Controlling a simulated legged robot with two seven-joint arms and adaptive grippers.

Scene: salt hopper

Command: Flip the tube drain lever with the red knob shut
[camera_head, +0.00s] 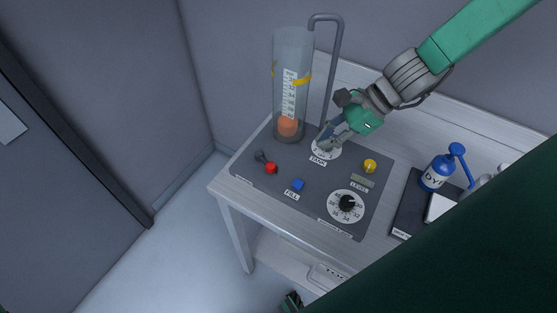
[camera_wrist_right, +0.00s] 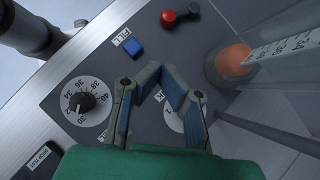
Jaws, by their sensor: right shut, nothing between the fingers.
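The drain lever's red knob (camera_head: 271,168) is on the left of the dark panel, with a short dark arm and pivot just behind it. In the right wrist view the red knob (camera_wrist_right: 168,17) is at the top, with its dark arm reaching right. The clear tube (camera_head: 291,60) stands upright behind the lever, with orange at its bottom. My right gripper (camera_head: 325,142) is over the TANK dial, right of the lever and apart from it. In the wrist view its fingertips (camera_wrist_right: 162,68) come together, shut and empty.
The blue FILL button (camera_head: 298,184) is right of the red knob. A yellow knob (camera_head: 370,166) and a black-centred dial (camera_head: 347,203) are farther right. A bent grey pipe (camera_head: 336,60) rises beside the tube. A blue DYE bottle (camera_head: 437,172) stands right of the panel.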

